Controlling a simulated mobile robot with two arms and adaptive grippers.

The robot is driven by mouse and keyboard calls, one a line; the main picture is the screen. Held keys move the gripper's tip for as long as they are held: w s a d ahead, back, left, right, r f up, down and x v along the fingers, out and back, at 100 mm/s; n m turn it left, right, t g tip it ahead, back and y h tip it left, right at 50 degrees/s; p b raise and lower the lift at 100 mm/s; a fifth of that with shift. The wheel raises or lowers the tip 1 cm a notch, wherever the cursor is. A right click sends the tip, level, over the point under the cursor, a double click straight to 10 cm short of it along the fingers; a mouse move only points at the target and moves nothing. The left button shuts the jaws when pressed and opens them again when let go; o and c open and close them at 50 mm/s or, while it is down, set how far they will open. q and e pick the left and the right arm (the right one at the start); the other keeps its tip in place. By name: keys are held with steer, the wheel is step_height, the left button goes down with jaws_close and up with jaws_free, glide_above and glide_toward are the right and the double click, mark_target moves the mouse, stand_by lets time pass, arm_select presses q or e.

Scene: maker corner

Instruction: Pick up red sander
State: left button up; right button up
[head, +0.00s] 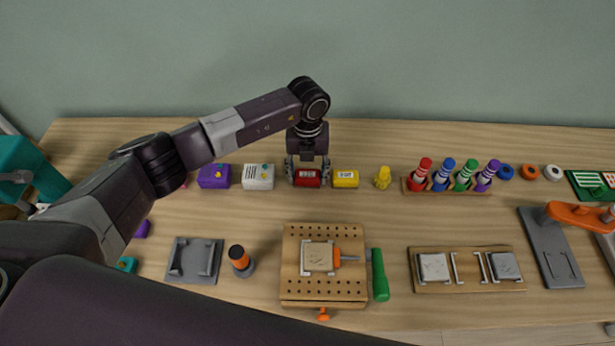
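The red sander (307,179), a small red block with a pale label, sits in the back row on the wooden table, between a white block and a yellow block. My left gripper (307,170) reaches down over it from behind, with one finger at each side of the block. The fingers stand about as far apart as the block is wide; whether they touch it cannot be told. The block appears level with its neighbours, at table height. My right gripper is not in view.
The white block (258,177) and the yellow block (345,179) stand close on either side. A purple block (214,176) is farther left. A marker rack (447,187) stands to the right. A pegboard fixture (324,285) lies in front, with bare table between.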

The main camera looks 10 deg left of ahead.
mark_target(308, 174)
arm_select(q)
steer(key=shift+c, duration=0.7)
steer(key=shift+r, duration=0.15)
steer(key=shift+r, duration=0.2)
step_height(308, 174, up, 19)
steer(key=b, duration=0.3)
steer(key=shift+r, duration=0.2)
